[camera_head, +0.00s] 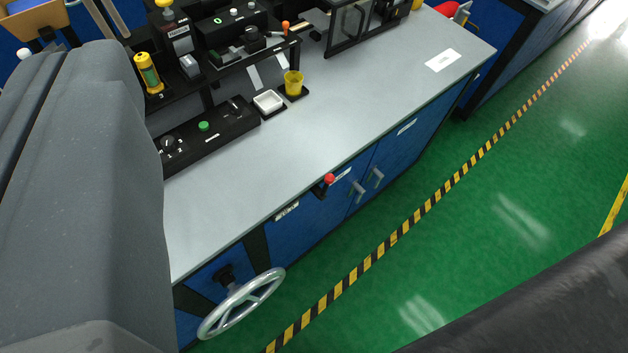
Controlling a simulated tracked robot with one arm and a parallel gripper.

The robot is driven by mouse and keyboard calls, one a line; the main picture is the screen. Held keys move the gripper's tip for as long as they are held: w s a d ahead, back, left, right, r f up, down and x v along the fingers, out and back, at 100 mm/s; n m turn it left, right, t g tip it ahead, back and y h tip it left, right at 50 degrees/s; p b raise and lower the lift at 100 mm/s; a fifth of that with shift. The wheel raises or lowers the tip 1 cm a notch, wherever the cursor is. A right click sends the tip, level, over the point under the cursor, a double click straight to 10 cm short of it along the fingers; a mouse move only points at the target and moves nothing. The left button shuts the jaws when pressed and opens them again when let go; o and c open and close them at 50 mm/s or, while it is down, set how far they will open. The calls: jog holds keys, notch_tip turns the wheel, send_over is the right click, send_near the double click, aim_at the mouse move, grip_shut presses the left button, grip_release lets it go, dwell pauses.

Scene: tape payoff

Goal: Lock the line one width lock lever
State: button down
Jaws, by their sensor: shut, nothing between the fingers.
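A short black lever with a red knob (329,180) sticks out at the front edge of the grey bench (300,160), above the blue cabinet doors. It may be the width lock lever, but no readable label confirms this. I cannot tell whether it is locked. A silver handwheel (262,292) on a black hub is mounted on the bench front, to the lower left of the lever. My gripper's fingers do not show. Large grey and dark parts, probably mine, fill the left side and the lower right corner.
A black control panel (215,138) with a green button, a white tray (268,102) and a yellow cup (293,83) stand on the bench, with black equipment behind. Door handles (358,190) protrude below the lever. The green floor (480,225) is clear beyond a yellow-black stripe.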

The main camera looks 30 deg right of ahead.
jog(key=w+d+f+g+h+b, duration=0.1)
jog(key=w+d+f+g, duration=0.2)
jog(key=f, duration=1.1)
jog(key=w+d+f+g+h+b, duration=0.1)
jog(key=w+d+f, duration=0.4)
jog(key=f, duration=0.9)
jog(key=w+d+f+n+g+h, duration=0.1)
jog(key=w+f+g, duration=0.5)
jog(key=f, duration=0.9)
jog(key=w+d+h, duration=0.1)
jog(key=w+d, duration=0.1)
jog(key=shift+w+d+b, duration=0.3)
jog(key=shift+d+b, duration=0.1)
jog(key=shift+f, duration=0.2)
jog(key=b, duration=0.2)
send_near(326, 188)
jog(key=w+a+f, duration=0.3)
jog(key=f, duration=0.1)
jog(key=shift+w+d+f+b, duration=0.1)
jog(key=shift+d+f+b, duration=0.1)
jog(key=shift+d, duration=0.45)
jog(key=shift+w+d+f+b, duration=0.1)
jog(key=shift+d+f+b, duration=0.1)
jog(key=shift+d, duration=0.45)
jog(key=shift+w+d+f+b, duration=0.1)
jog(key=shift+d+f+b, duration=0.1)
jog(key=shift+d, duration=0.45)
